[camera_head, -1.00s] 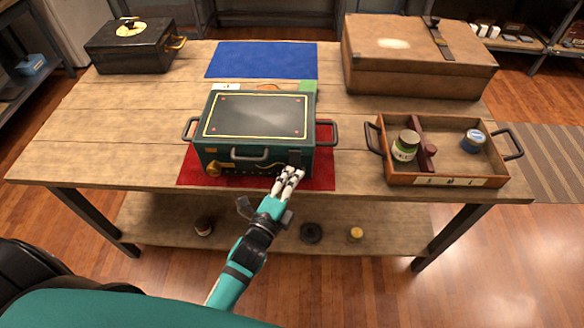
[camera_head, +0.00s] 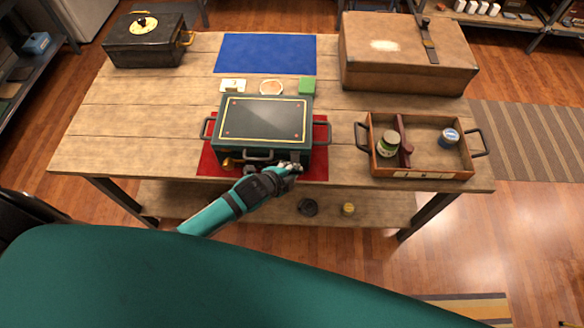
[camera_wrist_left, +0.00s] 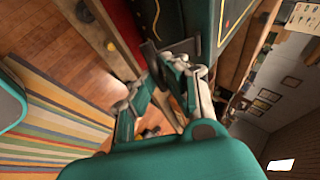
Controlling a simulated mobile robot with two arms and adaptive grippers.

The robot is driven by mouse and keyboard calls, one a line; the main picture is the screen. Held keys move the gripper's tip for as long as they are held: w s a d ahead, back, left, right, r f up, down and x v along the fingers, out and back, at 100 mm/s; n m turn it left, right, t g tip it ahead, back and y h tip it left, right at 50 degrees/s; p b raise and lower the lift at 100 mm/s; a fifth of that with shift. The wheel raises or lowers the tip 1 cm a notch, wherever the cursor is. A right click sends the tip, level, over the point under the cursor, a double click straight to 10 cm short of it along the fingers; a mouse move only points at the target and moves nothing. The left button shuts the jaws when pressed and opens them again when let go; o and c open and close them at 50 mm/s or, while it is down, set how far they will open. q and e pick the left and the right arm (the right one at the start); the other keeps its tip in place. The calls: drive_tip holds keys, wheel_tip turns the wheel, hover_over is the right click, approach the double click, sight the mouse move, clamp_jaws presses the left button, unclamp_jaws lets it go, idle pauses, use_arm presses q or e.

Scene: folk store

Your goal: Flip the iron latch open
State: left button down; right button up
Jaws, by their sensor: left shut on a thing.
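The dark green box (camera_head: 264,119) with a yellow-lined lid sits shut on a red mat (camera_head: 205,163) in the middle of the table. My left gripper (camera_head: 291,167) is at the right part of the box's front face, shut on the dark iron latch. The latch (camera_wrist_left: 188,47) shows in the left wrist view between and beyond the fingertips (camera_wrist_left: 168,62), against the box front. In the head view my fingers and wrist hide most of it. I cannot tell its exact angle. My right gripper is not in view.
A wooden tray (camera_head: 420,173) with jars stands to the right, a brown case (camera_head: 400,60) behind it. A black box (camera_head: 145,45) is at the back left. A blue mat (camera_head: 265,53) lies behind the green box. Side handles (camera_head: 321,132) stick out from the green box.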

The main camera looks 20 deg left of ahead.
use_arm(q)
drive_tip(key=r+g, duration=0.1)
drive_tip(key=g, duration=0.1)
drive_tip(key=w+r+n+g+h, duration=0.1)
drive_tip(key=r+g, duration=0.1)
drive_tip(key=g, duration=0.1)
drive_tip(key=shift+a+r, duration=0.1)
drive_tip(key=shift+r, duration=0.1)
idle(0.6)
drive_tip(key=c, duration=1.4)
unclamp_jaws()
drive_tip(key=shift+a+r, duration=0.1)
drive_tip(key=shift+r, duration=0.1)
drive_tip(key=v, duration=1.1)
drive_tip(key=shift+r, duration=0.35)
drive_tip(key=shift+w+a, duration=0.1)
